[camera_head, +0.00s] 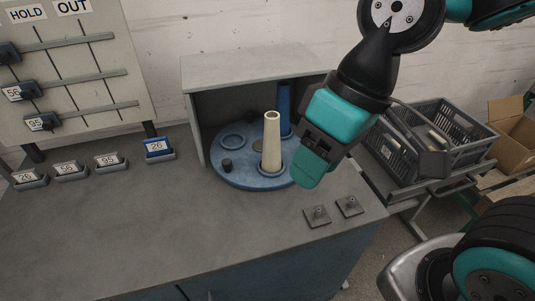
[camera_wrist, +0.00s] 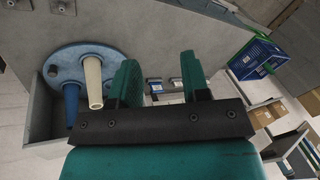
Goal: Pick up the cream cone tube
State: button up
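The cream cone tube (camera_head: 272,143) stands upright on a round blue turntable (camera_head: 226,177) on the grey bench. It also shows in the wrist view (camera_wrist: 93,80), left of my gripper's fingers. My gripper (camera_head: 311,165) is to the right of the tube in the head view and apart from it. In the wrist view my gripper's two teal fingers (camera_wrist: 160,82) are spread with nothing between them. A blue cone tube (camera_head: 284,108) stands behind the cream one on the turntable.
A grey hood (camera_head: 250,68) stands over the back of the turntable. Two small square plates with pegs (camera_head: 317,216) lie at the bench's right. Several tag holders (camera_head: 68,170) line the left side. A dark crate (camera_head: 452,123) is beyond the bench. The bench front is clear.

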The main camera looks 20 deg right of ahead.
aim_at(272, 159)
jog(key=k, duration=1.15)
jog(key=z, duration=0.65)
jog(key=i, duration=1.05)
jog(key=u, duration=0.5)
jog(key=i, duration=0.5)
jog(key=u, duration=0.5)
